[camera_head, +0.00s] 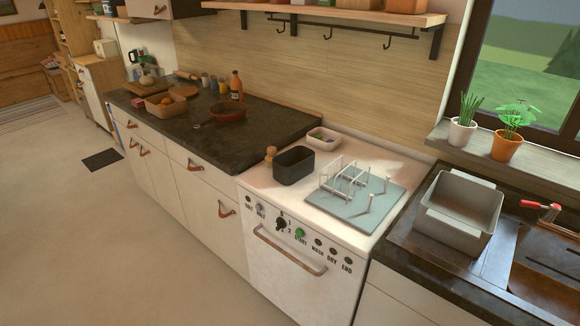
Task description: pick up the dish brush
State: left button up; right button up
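A small wooden thing with a rounded top (271,153) stands on the white dishwasher top, at the left behind the black bin. It may be the dish brush, but it is too small to be sure. The black open bin (293,167) stands just right of it and may hide part of it. A small light tray (322,139) with small items in it lies behind the bin. Neither of my grippers is in view.
A white wire dish rack on a blue-grey mat (384,208) stands right of the bin. A grey basin (458,212) sits by the sink. The dark counter at left holds a pan (228,113), a bottle (236,86) and a basket (164,106). The floor (110,240) in front is clear.

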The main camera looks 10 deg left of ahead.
aim_at(271, 151)
jog(key=i+j+z, duration=0.25)
jog(key=i+j, duration=0.25)
jog(key=j, duration=0.2)
jog(key=i+j+z, duration=0.15)
jog(key=j, duration=0.25)
jog(key=i+j+z, duration=0.1)
jog(key=i+j, duration=0.2)
jog(key=j, duration=0.1)
